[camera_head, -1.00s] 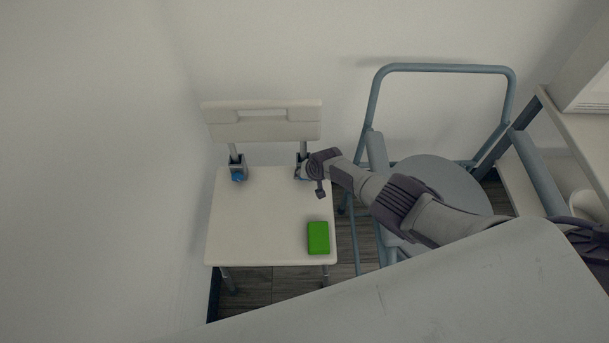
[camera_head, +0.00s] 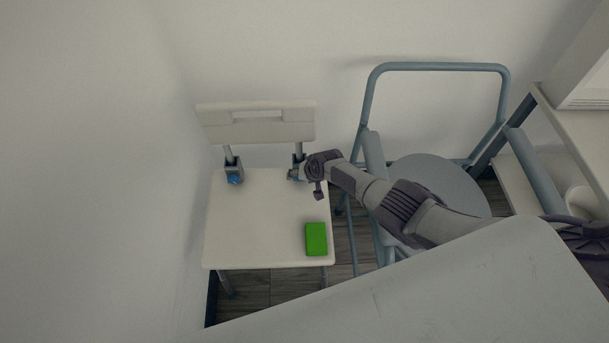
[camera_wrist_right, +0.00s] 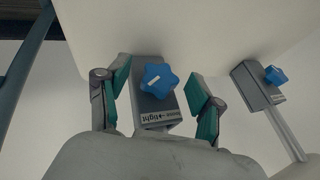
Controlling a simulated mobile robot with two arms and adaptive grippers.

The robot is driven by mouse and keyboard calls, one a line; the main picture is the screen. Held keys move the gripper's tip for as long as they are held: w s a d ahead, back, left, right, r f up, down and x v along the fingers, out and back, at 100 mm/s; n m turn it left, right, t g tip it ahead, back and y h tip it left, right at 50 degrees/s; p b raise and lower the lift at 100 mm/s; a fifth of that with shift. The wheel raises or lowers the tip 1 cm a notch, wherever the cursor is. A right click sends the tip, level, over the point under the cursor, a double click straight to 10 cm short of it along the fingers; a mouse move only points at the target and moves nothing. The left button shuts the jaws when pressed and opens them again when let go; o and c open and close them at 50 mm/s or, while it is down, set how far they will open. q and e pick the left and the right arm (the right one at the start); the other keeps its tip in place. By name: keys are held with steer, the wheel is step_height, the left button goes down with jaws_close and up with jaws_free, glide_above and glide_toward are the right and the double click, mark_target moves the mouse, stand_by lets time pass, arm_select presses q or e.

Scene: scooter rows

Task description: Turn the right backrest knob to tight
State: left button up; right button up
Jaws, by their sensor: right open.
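The right backrest knob is a blue star-shaped knob (camera_wrist_right: 158,80) with a white mark, on a grey bracket (camera_wrist_right: 150,108) labelled "tight" with an arrow. My right gripper (camera_wrist_right: 160,90) is open, with one green-padded finger on each side of the knob and bracket. Gaps show on both sides, so neither pad seems to touch the knob. In the head view my right gripper (camera_head: 295,175) is at the right bracket (camera_head: 299,160) of the white chair (camera_head: 255,225), and mostly hides that knob. My left gripper is not in view.
The other blue knob (camera_head: 235,179) is on the left bracket and shows in the wrist view (camera_wrist_right: 275,75). A green block (camera_head: 316,239) lies on the seat's front right. A blue-grey tube frame with a round seat (camera_head: 435,180) stands to the right, under my arm. Walls are behind and left.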

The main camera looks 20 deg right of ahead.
steer(key=v, duration=1.2)
steer(key=shift+f, duration=0.1)
